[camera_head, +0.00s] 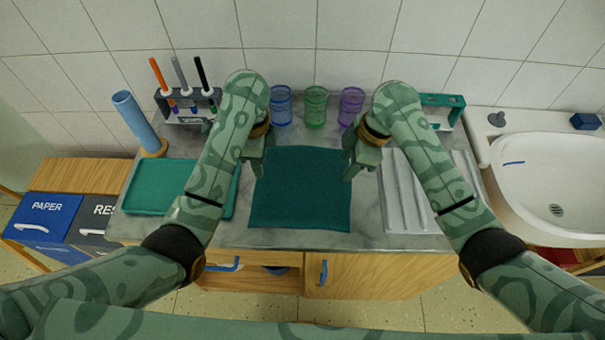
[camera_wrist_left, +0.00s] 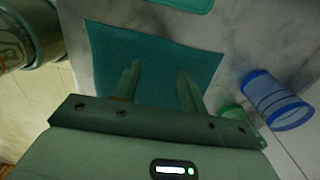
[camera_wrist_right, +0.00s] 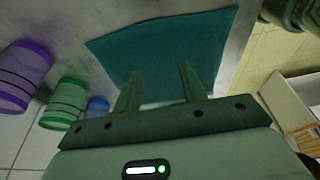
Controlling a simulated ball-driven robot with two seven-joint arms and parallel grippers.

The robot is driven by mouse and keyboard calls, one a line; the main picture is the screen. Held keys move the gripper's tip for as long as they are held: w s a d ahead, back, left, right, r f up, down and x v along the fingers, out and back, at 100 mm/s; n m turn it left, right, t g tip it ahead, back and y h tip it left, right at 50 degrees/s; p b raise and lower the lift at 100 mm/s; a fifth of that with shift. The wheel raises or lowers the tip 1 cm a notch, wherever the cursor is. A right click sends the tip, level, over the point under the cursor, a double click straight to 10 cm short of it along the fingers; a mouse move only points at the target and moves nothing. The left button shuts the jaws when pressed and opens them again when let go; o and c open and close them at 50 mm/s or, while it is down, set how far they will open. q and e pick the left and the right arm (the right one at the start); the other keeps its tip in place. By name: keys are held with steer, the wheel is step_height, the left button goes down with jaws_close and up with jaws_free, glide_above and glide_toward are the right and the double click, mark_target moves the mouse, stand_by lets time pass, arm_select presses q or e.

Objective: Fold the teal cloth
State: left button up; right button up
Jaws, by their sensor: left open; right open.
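The teal cloth (camera_head: 300,195) lies flat and spread out on the grey marble counter, in the middle of the head view. It also shows in the left wrist view (camera_wrist_left: 150,60) and the right wrist view (camera_wrist_right: 165,52). My left gripper (camera_head: 258,168) is open and empty at the cloth's far left corner. My right gripper (camera_head: 347,170) is open and empty at the cloth's far right corner. In both wrist views the fingers (camera_wrist_left: 160,75) (camera_wrist_right: 158,78) appear over the cloth. I cannot tell whether they touch it.
Blue (camera_head: 281,108), green (camera_head: 316,108) and purple (camera_head: 351,106) cups stand behind the cloth. A teal tray (camera_head: 150,190) lies left, a grey ridged board (camera_head: 405,205) right. A marker rack (camera_head: 185,108) and blue tube (camera_head: 135,118) stand back left. A sink (camera_head: 555,180) is far right.

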mark_target(264, 184)
arm_select(q)
step_height(264, 184, down, 6)
steer(key=shift+s+f, duration=0.1)
steer(key=shift+f, duration=0.05)
arm_select(e)
step_height(264, 184, down, 6)
steer(key=shift+s+f, duration=0.1)
arm_select(q)
steer(key=shift+f, duration=0.2)
arm_select(e)
steer(key=shift+f, duration=0.2)
arm_select(q)
steer(key=shift+f, duration=0.1)
arm_select(e)
steer(key=shift+f, duration=0.1)
arm_select(q)
steer(key=shift+f, duration=0.15)
steer(key=shift+c, duration=0.3)
arm_select(e)
steer(key=shift+f, duration=0.15)
steer(key=shift+c, duration=0.3)
arm_select(q)
steer(key=shift+s, duration=0.1)
jaws_close()
arm_select(e)
steer(key=shift+s, duration=0.1)
jaws_close()
